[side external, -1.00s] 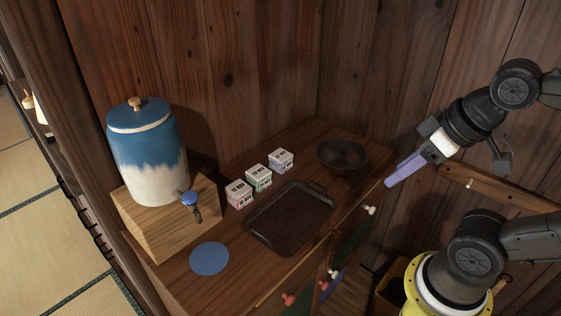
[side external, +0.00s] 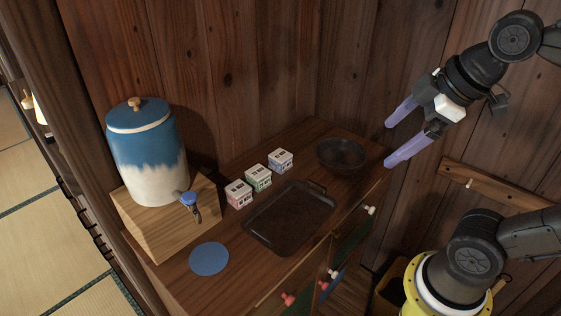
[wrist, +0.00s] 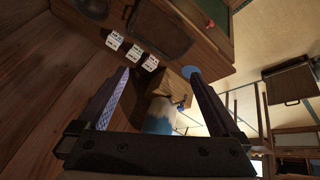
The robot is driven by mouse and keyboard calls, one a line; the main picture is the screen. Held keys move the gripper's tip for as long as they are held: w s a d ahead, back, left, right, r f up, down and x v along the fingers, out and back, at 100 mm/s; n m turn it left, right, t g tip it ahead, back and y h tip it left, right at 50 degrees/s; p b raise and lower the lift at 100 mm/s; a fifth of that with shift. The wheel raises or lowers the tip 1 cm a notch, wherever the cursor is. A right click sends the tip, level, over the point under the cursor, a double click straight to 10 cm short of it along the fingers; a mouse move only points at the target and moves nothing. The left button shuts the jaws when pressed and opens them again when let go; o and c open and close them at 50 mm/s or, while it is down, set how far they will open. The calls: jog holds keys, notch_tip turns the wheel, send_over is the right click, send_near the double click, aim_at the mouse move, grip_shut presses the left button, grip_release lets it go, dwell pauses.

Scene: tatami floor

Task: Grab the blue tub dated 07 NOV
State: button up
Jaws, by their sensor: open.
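A small tub with a blue-violet lower band (side external: 281,160) stands on the wooden cabinet top, at the bowl end of a row of three. A green-banded tub (side external: 258,178) and a pink-banded tub (side external: 239,194) stand beside it. The row also shows in the wrist view, with the blue tub (wrist: 114,40) at its left end. Dark print shows on the tubs, but the dates are too small to read. My gripper (side external: 389,144) is open and empty, with its violet fingers spread, up to the right of the tubs and apart from them. Its fingers also show in the wrist view (wrist: 158,73).
A dark bowl (side external: 342,154) sits right of the blue tub. A dark tray (side external: 290,218) lies in front of the row. A blue-and-white dispenser (side external: 147,155) stands on a wooden box (side external: 165,232) at left. A blue disc (side external: 209,259) lies near the front. Wooden walls rise behind.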

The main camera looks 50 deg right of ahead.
jog(key=w+d+r+n+g, duration=0.1)
jog(key=w+r+n, duration=0.3)
jog(key=w, duration=0.3)
jog(key=w+d+r+n, duration=0.1)
jog(key=w+r+n, duration=0.25)
jog(key=w, duration=0.35)
jog(key=n+g, duration=0.4)
jog(key=g, duration=0.1)
send_over(281, 154)
jog(key=f, duration=3.4)
jog(key=shift+w+a, duration=0.25)
jog(key=shift+s+d+f, duration=0.1)
jog(key=shift+s+f, duration=0.05)
jog(key=shift+f, duration=1.5)
jog(key=shift+s+d+f, duration=0.1)
jog(key=shift+f, duration=1.55)
